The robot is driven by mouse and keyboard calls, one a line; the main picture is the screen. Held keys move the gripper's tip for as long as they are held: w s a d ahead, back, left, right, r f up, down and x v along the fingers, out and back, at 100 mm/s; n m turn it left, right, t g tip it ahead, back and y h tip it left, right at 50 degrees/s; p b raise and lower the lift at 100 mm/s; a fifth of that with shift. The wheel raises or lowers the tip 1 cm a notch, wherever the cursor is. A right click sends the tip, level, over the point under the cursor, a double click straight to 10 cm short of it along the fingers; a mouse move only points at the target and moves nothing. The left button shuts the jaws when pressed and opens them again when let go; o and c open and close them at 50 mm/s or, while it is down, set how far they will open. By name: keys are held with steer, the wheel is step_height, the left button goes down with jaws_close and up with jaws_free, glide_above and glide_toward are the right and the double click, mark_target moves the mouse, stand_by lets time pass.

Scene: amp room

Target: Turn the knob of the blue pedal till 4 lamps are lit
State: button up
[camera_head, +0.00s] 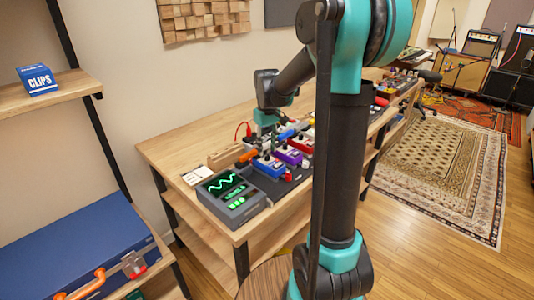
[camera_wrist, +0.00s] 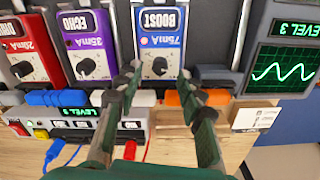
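The blue pedal (camera_wrist: 160,38), labelled BOOST and 75mA, lies below my gripper in the wrist view. Its dark round knob (camera_wrist: 160,66) has a white pointer mark. My gripper (camera_wrist: 160,76) is open, its two fingers apart on either side of the knob. Contact with the knob cannot be told. In the head view the blue pedal (camera_head: 267,166) sits at the near end of a row on the bench, beside the purple pedal (camera_head: 290,156). Green displays read LEVEL 3 on the scope unit (camera_wrist: 282,60) and on a small grey box (camera_wrist: 78,122). No separate lamp row can be made out.
The purple ECHO pedal (camera_wrist: 88,45) and red pedal (camera_wrist: 28,50) stand close by. Blue, white and orange plugs lie along the pedals' edge, with red and blue cables below. The scope (camera_head: 232,196) stands at the bench's near corner. A white card (camera_wrist: 256,116) lies beside it.

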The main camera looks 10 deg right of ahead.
mark_target(267, 158)
steer(key=shift+f, duration=1.35)
jaws_close()
